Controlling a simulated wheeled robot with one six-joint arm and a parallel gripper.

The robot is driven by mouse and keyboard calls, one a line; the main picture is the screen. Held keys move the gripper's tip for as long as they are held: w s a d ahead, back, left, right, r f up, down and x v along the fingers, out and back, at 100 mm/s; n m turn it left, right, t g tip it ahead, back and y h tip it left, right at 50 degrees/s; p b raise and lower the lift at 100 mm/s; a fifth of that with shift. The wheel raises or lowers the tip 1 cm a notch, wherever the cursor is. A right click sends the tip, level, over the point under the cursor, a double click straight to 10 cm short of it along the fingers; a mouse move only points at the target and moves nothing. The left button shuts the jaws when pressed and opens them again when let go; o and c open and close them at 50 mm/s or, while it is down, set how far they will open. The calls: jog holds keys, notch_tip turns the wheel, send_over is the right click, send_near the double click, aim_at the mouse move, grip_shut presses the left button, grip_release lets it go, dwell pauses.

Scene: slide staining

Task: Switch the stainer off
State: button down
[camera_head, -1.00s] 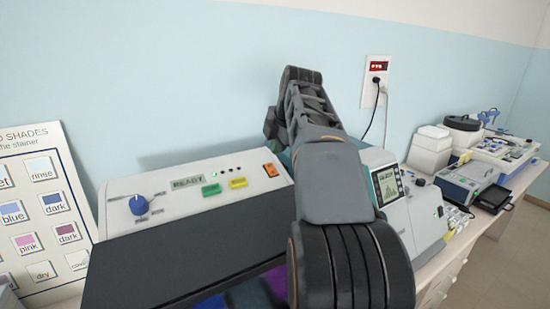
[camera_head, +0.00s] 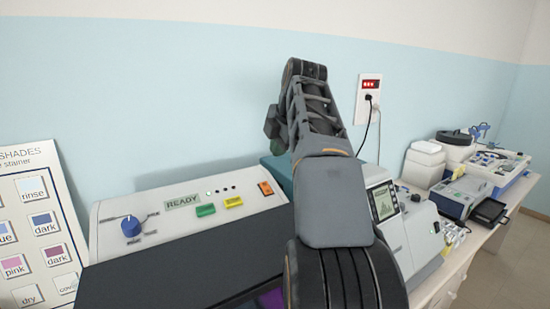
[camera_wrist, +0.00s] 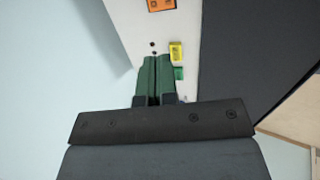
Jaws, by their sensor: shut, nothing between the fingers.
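The stainer has a pale control panel (camera_head: 150,206) with a dark cover in front. Its display (camera_head: 182,201) reads READY. The panel carries a blue knob (camera_head: 131,226), a green button (camera_head: 205,210), a yellow button (camera_head: 233,201) and an orange switch (camera_head: 265,188). In the wrist view, my gripper (camera_wrist: 157,60) has its dark green fingers shut and empty over the panel, beside the yellow button (camera_wrist: 176,51) and green button (camera_wrist: 179,73). The orange switch (camera_wrist: 161,5) is ahead of the fingertips at the top edge. I cannot tell whether the fingertips touch the panel.
A shade board (camera_head: 36,230) leans at the left. A device with a small screen (camera_head: 384,201) stands right of my arm. A wall outlet (camera_head: 369,98) with a red display and a cord is behind. More equipment (camera_head: 470,185) crowds the bench at the right.

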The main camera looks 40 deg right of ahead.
jog(key=w, duration=0.1)
send_near(264, 185)
jog(key=x, duration=0.7)
jog(key=shift+w+d+f, duration=0.1)
jog(key=shift+w+f, duration=0.1)
jog(key=shift+w, duration=0.05)
dwell(0.3)
jog(key=shift+f, duration=0.1)
